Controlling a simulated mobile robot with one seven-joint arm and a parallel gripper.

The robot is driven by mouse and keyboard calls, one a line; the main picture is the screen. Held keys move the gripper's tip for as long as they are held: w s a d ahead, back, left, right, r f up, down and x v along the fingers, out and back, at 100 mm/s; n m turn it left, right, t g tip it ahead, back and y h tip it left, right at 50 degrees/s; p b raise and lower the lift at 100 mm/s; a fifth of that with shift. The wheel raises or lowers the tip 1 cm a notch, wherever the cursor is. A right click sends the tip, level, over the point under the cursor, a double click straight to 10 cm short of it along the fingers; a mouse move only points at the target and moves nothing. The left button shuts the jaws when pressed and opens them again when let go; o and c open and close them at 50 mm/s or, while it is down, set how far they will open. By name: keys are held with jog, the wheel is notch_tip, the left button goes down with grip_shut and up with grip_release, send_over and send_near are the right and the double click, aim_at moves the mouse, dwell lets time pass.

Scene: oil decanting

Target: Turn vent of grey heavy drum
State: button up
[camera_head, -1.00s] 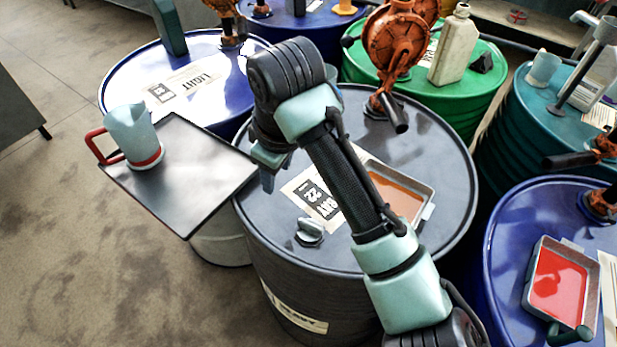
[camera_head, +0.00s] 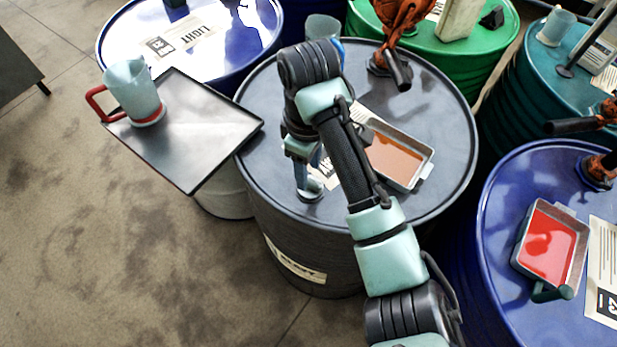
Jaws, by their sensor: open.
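The grey heavy drum (camera_head: 425,120) stands in the middle, with a label reading partly "HEAVY" on its side. Its vent (camera_head: 309,192) is a small grey knob on the near left of the lid. My gripper (camera_head: 309,187) points down at the vent, its fingers open and reaching to the knob's level. The fingers partly cover the knob, and I cannot tell whether they touch it.
A black tray (camera_head: 205,150) at left holds a jug with a red handle (camera_head: 135,92). A pan of brown oil (camera_head: 398,155) and an orange pump (camera_head: 400,65) are on the grey lid. Blue (camera_head: 500,260), green (camera_head: 470,70) and teal drums (camera_head: 540,85) crowd the right and back.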

aim_at(310, 185)
jog(key=shift+f, duration=1.45)
jog(key=shift+c, duration=0.3)
grip_shut()
